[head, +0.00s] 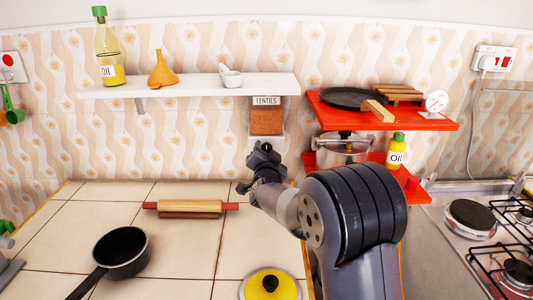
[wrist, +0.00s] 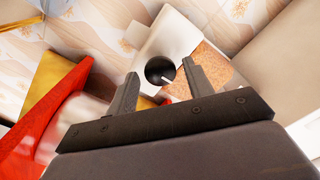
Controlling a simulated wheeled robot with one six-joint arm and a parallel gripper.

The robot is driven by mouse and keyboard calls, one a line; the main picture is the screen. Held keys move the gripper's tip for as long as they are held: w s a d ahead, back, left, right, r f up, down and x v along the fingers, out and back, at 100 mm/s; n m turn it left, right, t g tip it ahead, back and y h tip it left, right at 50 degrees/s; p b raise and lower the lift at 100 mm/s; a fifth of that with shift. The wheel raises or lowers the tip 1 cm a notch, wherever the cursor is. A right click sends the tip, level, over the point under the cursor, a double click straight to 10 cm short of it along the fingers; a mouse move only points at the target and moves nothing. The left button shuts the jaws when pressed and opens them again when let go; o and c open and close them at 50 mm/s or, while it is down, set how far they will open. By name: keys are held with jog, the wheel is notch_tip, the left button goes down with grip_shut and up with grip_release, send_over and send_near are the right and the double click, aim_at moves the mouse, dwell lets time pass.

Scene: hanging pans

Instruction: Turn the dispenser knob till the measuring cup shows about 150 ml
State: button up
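The dispenser (head: 267,121) is a clear box of reddish-brown lentils labelled LENTILS, on the wall under the white shelf. In the wrist view its white lower part (wrist: 161,39) and lentils (wrist: 211,67) show. Its knob (wrist: 158,70) is round and black with a white pointer line toward the lower right. My gripper (wrist: 160,69) is open, with one finger on each side of the knob in the picture; I cannot tell whether they touch it. In the head view my gripper (head: 259,161) is just below the dispenser. I cannot make out the measuring cup in either view.
The white shelf (head: 190,86) is above, with an oil bottle (head: 109,52) and funnel (head: 162,71). A red shelf (head: 440,124) holding a pan (head: 350,98) is close on the right. A rolling pin (head: 190,206) and black saucepan (head: 121,250) are on the tiled counter, left.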

jog(key=c, duration=0.8)
jog(key=shift+m+b, duration=0.3)
jog(key=shift+b, duration=0.1)
jog(key=m+b, duration=1.4)
jog(key=m, duration=0.4)
jog(key=shift+f+m, duration=0.1)
jog(key=shift+m, duration=0.2)
jog(key=m+b, duration=0.2)
jog(key=m, duration=0.1)
jog(key=shift+m, duration=0.3)
jog(key=shift+m+b, duration=0.65)
jog(key=shift+m, duration=1.35)
